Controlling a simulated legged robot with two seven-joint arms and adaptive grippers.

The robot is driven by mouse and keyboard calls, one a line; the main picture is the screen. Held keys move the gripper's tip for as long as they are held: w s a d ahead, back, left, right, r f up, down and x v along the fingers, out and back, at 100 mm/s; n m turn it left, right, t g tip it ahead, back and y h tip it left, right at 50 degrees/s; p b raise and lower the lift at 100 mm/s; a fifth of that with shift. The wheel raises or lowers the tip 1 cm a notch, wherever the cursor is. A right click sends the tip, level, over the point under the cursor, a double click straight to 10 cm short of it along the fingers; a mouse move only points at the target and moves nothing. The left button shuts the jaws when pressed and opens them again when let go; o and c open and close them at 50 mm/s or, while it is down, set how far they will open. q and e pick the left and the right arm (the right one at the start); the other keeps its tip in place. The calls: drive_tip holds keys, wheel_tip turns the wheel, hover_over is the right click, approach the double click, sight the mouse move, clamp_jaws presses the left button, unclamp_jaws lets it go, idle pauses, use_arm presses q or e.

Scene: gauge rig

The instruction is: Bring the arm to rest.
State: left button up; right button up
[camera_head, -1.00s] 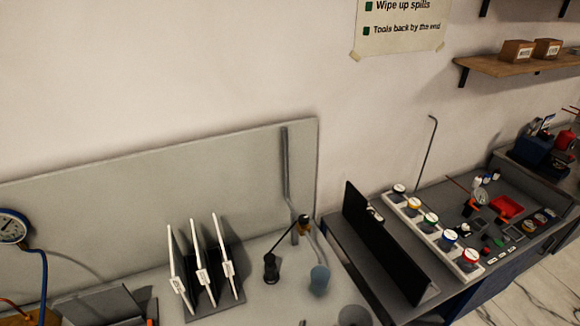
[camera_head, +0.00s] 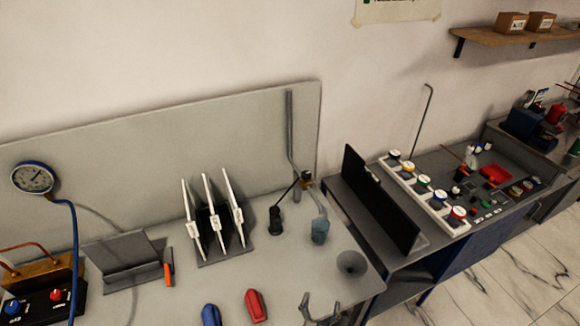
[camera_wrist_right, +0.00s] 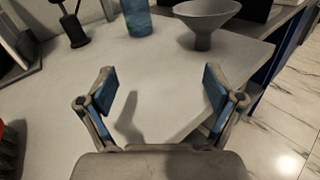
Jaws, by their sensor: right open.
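My right gripper (camera_head: 321,308) shows at the bottom edge of the head view, near the front right corner of the grey bench (camera_head: 180,290). In the right wrist view my right gripper (camera_wrist_right: 160,98) has its two blue-padded fingers spread wide with nothing between them. Beyond the fingers are the pale bench top, a grey funnel (camera_wrist_right: 205,22) and a blue bottle (camera_wrist_right: 137,18). The fingers look apart from both. My left gripper is not in the head view.
A gauge (camera_head: 33,178) with a blue hose stands at left. White boards (camera_head: 213,218) stand in a rack. A red object (camera_head: 256,306) and a blue object (camera_head: 211,315) lie near the front. A side table with colored-lid jars (camera_head: 425,183) is at right.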

drive_tip(key=d+m, duration=0.1)
drive_tip(key=f+m+g+h, duration=0.1)
drive_tip(key=shift+s+d+m, duration=0.1)
drive_tip(key=shift+d+m, duration=0.25)
drive_tip(key=shift+m, duration=0.05)
drive_tip(key=s+d+f+m+g, duration=0.5)
drive_tip(key=s+d+m+g, duration=0.3)
drive_tip(key=d+m, duration=0.55)
drive_tip(key=s+a+m+g+y, duration=0.4)
drive_tip(key=s+m+g+y, duration=0.15)
drive_tip(key=s+m, duration=0.75)
drive_tip(key=s+f+x, duration=0.1)
drive_tip(key=s+x, duration=0.2)
drive_tip(key=x, duration=0.9)
drive_tip(key=s+x, duration=0.3)
drive_tip(key=x, duration=0.9)
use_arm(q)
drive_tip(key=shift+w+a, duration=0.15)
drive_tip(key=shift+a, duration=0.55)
use_arm(e)
drive_tip(key=s+d+f+g, duration=0.2)
drive_tip(key=s+f, duration=1.5)
drive_tip(key=s, duration=0.1)
drive_tip(key=shift+s+d, duration=0.15)
drive_tip(key=shift+d, duration=0.25)
